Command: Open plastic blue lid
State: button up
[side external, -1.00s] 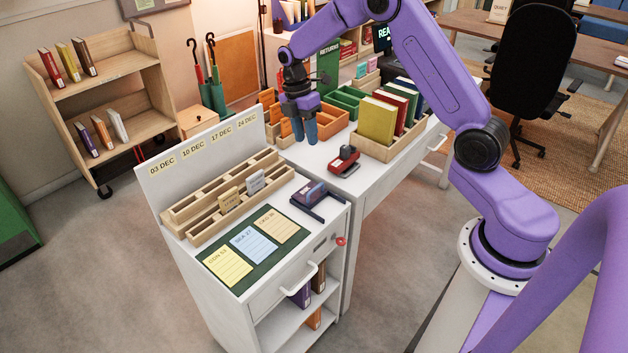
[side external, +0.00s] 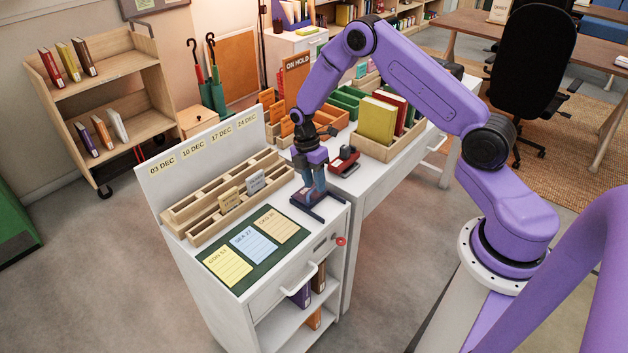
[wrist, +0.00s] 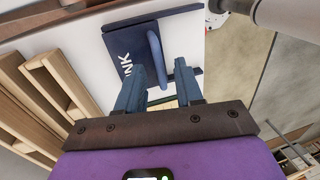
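The blue lid (wrist: 118,45), marked "INK", tops a small ink pad at the front right of the white cabinet. It shows flat and shut in the wrist view, with a raised blue loop handle (wrist: 154,48). In the side external view, the ink pad (side external: 301,199) is partly hidden by my fingers. My gripper (side external: 315,190) points down over it. In the wrist view my gripper (wrist: 160,70) is open, with one finger on each side of the handle's near end. I cannot tell whether either finger touches it.
A red stamp-like device (side external: 344,161) stands close behind. A wooden card rack (side external: 205,208) lies to the left, and a green mat (side external: 246,285) with paper cards lies in front. A wooden book bin (side external: 388,150) is at the back right.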

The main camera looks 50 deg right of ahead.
grip_shut()
dwell(1.5)
